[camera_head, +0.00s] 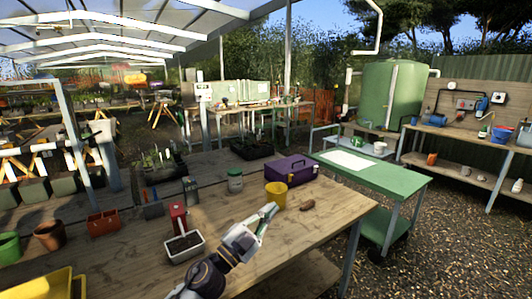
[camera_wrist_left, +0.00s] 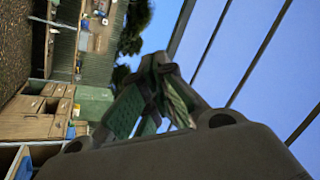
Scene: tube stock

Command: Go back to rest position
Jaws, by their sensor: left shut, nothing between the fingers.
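My left gripper (camera_head: 267,212) reaches in from the bottom of the head view and is raised above the wooden workbench (camera_head: 320,215). Its fingers are shut with nothing between them, close in the picture to a yellow pot (camera_head: 275,195). In the left wrist view the same gripper (camera_wrist_left: 160,75) shows its fingers together, with sky and roof beams behind. My right gripper is in neither view.
On the bench stand a purple toolbox (camera_head: 289,171), a jar (camera_head: 235,181), a white tray of soil (camera_head: 184,247), a red box (camera_head: 103,222) and a brown lump (camera_head: 307,205). A yellow bin (camera_head: 40,287) is front left. A green cart (camera_head: 400,180) stands right.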

